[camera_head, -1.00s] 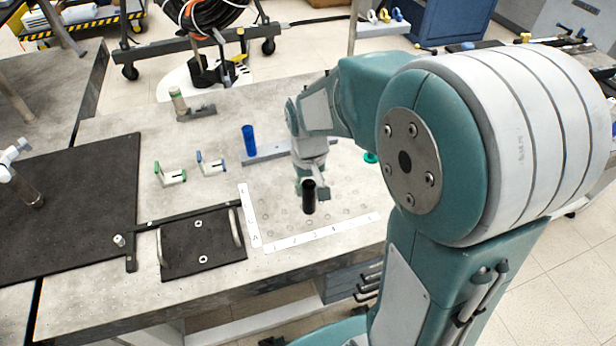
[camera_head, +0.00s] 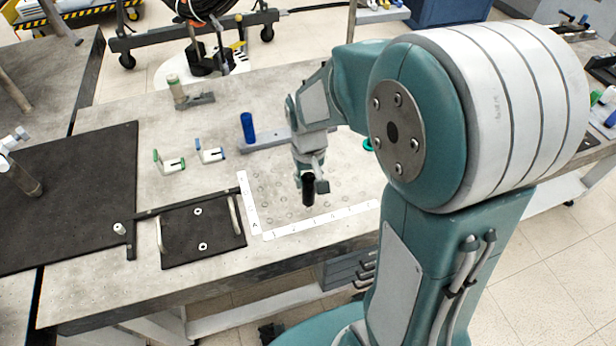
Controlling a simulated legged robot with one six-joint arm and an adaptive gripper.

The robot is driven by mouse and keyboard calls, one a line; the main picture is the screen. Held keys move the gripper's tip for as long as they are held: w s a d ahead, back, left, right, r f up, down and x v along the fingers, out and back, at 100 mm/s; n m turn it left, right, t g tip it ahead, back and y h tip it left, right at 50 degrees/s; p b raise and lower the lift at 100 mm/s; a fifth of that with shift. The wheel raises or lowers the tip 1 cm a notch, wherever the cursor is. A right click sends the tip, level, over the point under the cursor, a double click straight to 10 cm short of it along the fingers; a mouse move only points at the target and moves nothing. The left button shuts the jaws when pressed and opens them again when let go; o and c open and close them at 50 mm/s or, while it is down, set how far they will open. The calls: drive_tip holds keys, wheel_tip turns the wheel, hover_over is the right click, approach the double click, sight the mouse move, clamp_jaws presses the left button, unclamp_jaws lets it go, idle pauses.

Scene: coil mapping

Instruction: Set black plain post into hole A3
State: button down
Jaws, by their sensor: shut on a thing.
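The black plain post (camera_head: 308,190) is upright in my gripper (camera_head: 311,178). My gripper is shut on it near its top, with the arm reaching in from the right. The post stands over the hole grid on the grey table, inside the corner formed by two white label strips. The lettered strip (camera_head: 248,203) runs up the left side, and the numbered strip (camera_head: 320,220) runs along the front. Several small holes show around the post. Its lower end covers the spot below it, so I cannot tell whether it is in a hole or above one.
A blue post (camera_head: 247,127) stands by a grey bar behind the grid. Two small white brackets, one green-edged (camera_head: 170,162) and one blue-edged (camera_head: 210,151), sit to the left. A black plate with handles (camera_head: 200,236) lies left of the grid. A green-topped post (camera_head: 176,90) stands farther back.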

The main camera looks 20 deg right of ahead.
drive_tip(key=shift+f, duration=0.15)
drive_tip(key=shift+f, duration=0.9)
drive_tip(key=shift+f, duration=0.4)
idle(0.6)
drive_tip(key=m, duration=0.5)
drive_tip(key=shift+f, duration=0.1)
drive_tip(key=shift+c, duration=1)
unclamp_jaws()
